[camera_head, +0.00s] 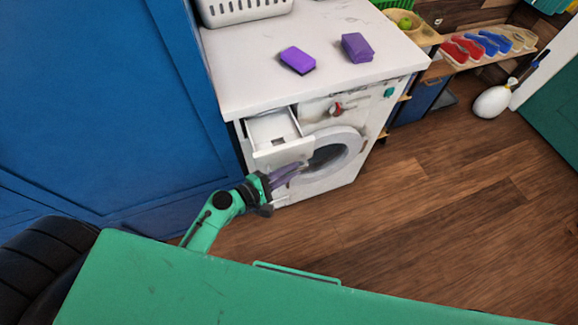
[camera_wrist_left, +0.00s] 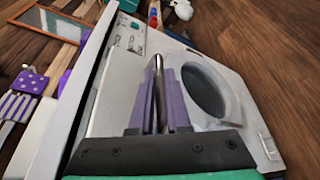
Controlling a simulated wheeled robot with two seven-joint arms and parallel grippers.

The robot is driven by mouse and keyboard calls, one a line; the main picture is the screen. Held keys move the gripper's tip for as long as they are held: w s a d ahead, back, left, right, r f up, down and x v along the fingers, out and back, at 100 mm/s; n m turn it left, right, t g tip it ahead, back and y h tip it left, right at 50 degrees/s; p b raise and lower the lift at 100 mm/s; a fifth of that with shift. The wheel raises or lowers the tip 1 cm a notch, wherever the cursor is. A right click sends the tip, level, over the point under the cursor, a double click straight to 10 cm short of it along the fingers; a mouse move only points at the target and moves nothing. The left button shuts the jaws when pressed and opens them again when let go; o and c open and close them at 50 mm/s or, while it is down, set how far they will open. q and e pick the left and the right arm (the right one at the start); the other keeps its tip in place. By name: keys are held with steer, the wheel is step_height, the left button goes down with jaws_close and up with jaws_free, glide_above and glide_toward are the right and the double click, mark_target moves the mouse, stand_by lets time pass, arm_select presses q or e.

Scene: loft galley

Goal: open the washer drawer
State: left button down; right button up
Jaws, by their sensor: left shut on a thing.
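The white washer (camera_head: 350,185) stands against the blue panel, with its round door on the front. Its drawer (camera_head: 270,128) at the upper left is pulled out, and its inside shows from above. My left gripper (camera_head: 296,168), with purple fingers, is at the drawer's front, shut on it at its handle. In the left wrist view the gripper (camera_wrist_left: 158,75) points along the washer front beside the round door (camera_wrist_left: 205,90). The fingers hide the exact grip. My right gripper is in neither view.
Two purple sponges (camera_head: 298,60) (camera_head: 357,47) and a white basket (camera_head: 240,10) are on the washer top. A shelf (camera_head: 480,55) with coloured items stands at the right. A white bottle (camera_head: 492,101) is on the floor. The wooden floor in front is clear.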

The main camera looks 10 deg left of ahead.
arm_select(q)
steer(key=c, duration=1)
jaws_free()
steer(key=shift+f, duration=0.1)
steer(key=shift+o, duration=0.6)
steer(key=shift+a, duration=0.1)
steer(key=b+v, duration=0.4)
steer(key=v, duration=1)
steer(key=shift+s, duration=0.2)
steer(key=shift+a, duration=0.15)
